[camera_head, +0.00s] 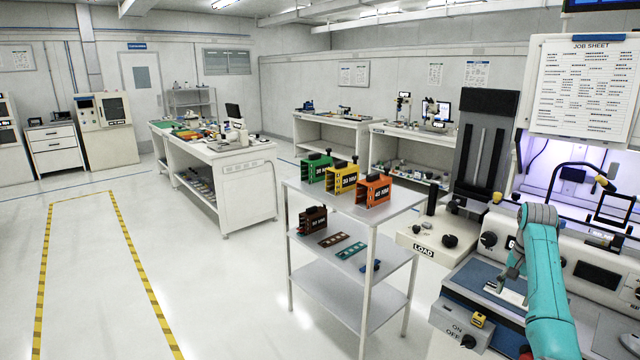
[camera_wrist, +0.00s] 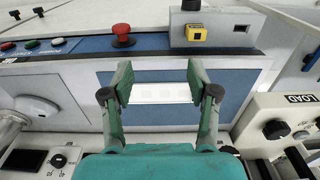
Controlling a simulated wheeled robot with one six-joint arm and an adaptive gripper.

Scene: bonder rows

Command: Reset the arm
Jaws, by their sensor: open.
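My teal arm (camera_head: 545,280) reaches over the front of the bonder machine at the right of the head view. It is bent, with its end low over the machine's blue deck. In the wrist view my gripper (camera_wrist: 158,85) is open, its two fingers apart with nothing between them. Beyond the fingertips lies a pale strip (camera_wrist: 158,94) with lighter squares on a blue surface (camera_wrist: 240,82). I cannot tell how far the fingertips are above the strip. In the head view the arm partly hides my gripper.
A red button (camera_wrist: 122,36) and a yellow switch (camera_wrist: 196,34) sit beyond the deck. A LOAD box (camera_head: 433,238) with black knobs adjoins the machine. A shelf cart (camera_head: 350,205) holds green, yellow and orange magazines. The floor left of the cart is open, with yellow-black tape.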

